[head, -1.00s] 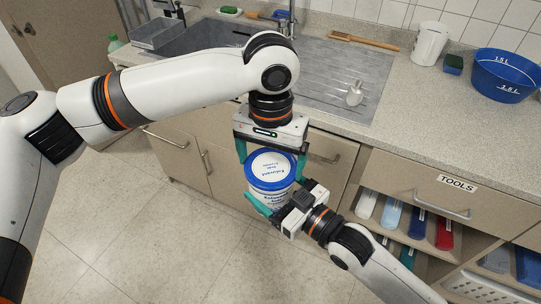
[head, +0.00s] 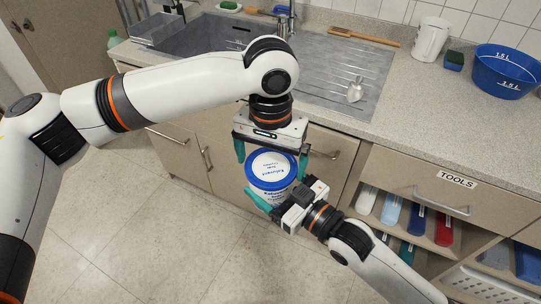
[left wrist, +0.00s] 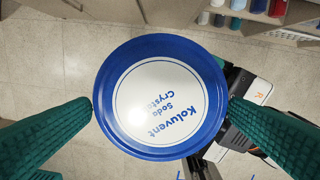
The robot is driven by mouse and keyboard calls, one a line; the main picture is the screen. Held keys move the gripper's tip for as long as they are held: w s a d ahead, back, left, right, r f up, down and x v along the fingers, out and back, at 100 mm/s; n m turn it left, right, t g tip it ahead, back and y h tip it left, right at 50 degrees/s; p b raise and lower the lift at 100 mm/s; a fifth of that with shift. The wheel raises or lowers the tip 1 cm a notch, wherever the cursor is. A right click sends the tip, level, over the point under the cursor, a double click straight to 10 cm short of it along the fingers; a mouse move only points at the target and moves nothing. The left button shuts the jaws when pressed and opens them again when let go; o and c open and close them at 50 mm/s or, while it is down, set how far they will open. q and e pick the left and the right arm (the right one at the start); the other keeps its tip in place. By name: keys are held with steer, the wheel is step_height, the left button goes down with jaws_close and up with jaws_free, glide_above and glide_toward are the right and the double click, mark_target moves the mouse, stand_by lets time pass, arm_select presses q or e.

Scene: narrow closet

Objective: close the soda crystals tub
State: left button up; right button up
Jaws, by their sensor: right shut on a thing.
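The soda crystals tub (head: 272,196) is white with blue print and stands roughly upright in the air in front of the cabinets. My right gripper (head: 268,202) is shut on its side, below the rim. The round lid (head: 271,166), white with a blue rim, sits on top of the tub; I cannot tell whether it is fully pressed on. My left gripper (head: 272,160) is right above, pointing down, open with its green fingers either side of the lid. In the left wrist view the lid (left wrist: 150,115) lies between the left fingertips (left wrist: 161,104), close to both.
Behind is a counter (head: 420,125) with a grey sink (head: 215,45), a white jug (head: 431,40) and a blue basin (head: 507,72). Below right, an open shelf (head: 425,228) holds several coloured items under the drawer marked TOOLS (head: 440,195). The floor at the left is clear.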

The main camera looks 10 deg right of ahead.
arm_select(q)
step_height(320, 180, up, 12)
stand_by(0.6)
stand_by(0.5)
